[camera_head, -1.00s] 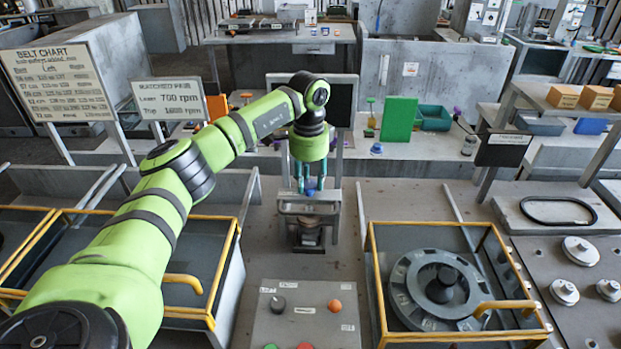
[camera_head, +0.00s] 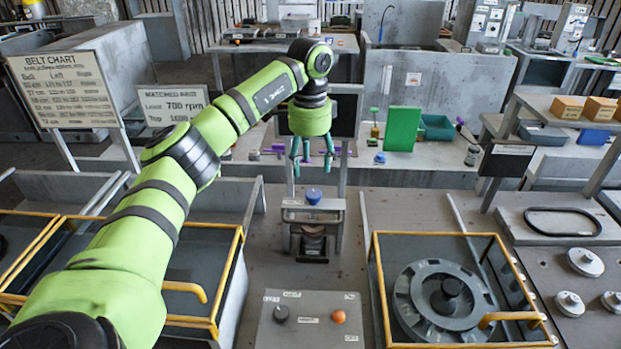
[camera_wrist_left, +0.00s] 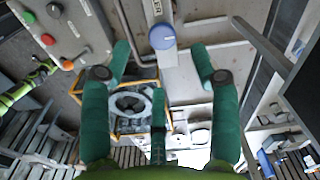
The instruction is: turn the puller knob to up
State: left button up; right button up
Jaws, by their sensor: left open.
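The puller knob (camera_head: 314,196) is a small blue knob on top of a grey stand in the middle of the head view. It also shows as a blue disc at the top of the left wrist view (camera_wrist_left: 162,37), beside a label partly reading "LER". Its pointing direction is too small to tell. My left gripper (camera_head: 313,165) hangs above the knob, fingers pointing down, apart from it. In the left wrist view its green fingers (camera_wrist_left: 160,65) are spread with nothing between them. My right gripper is not in view.
A grey control panel (camera_head: 311,335) with a dark knob and an orange button stands in front. A yellow-railed bay (camera_head: 376,290) with a round housing is at the right. Thin posts flank the puller stand. A green board (camera_head: 402,130) stands behind.

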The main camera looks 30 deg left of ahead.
pick_arm(q)
notch_tip(320, 180, up, 4)
dwell(0.7)
